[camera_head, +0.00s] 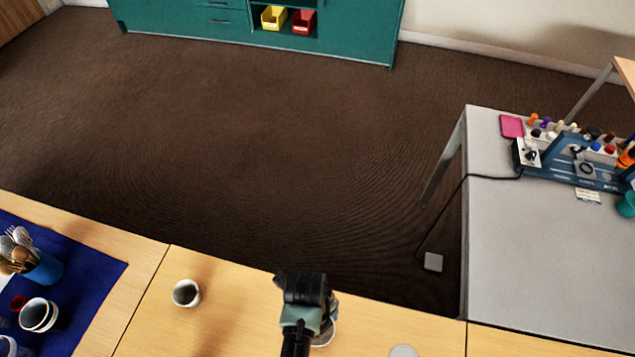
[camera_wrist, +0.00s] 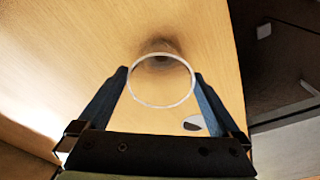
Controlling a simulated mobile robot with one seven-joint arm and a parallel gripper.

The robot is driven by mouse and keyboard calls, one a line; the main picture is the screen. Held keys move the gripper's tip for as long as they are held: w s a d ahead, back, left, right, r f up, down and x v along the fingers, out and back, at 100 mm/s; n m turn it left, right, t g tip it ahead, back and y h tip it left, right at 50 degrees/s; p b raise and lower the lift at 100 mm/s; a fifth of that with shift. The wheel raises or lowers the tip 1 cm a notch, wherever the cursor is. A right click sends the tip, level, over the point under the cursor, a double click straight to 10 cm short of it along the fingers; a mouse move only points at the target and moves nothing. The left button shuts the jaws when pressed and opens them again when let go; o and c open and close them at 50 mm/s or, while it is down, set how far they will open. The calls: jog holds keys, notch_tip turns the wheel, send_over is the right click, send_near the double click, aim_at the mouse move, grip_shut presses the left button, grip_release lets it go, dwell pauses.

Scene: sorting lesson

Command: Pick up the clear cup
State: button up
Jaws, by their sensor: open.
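The clear cup (camera_wrist: 160,105) stands on the wooden table and shows in the wrist view as a pale round rim with the wood visible through it. My gripper (camera_wrist: 160,74) is open, with one blue-grey finger on each side of the cup. I cannot tell whether either finger touches it. In the head view my gripper and wrist hide most of the clear cup (camera_head: 327,336); only a part shows at the right of the wrist.
A white cup (camera_head: 186,293) stands left on the table. Farther left, a blue mat (camera_head: 95,275) holds a utensil holder (camera_head: 45,270) and more cups. A pale round thing (camera_head: 403,351) lies to the right. A grey table (camera_head: 540,260) with a tool rack stands at right.

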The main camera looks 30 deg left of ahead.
jog(key=shift+d+f, duration=0.15)
jog(key=shift+f, duration=1.45)
jog(key=c, duration=1.1)
jog(key=shift+r, duration=0.1)
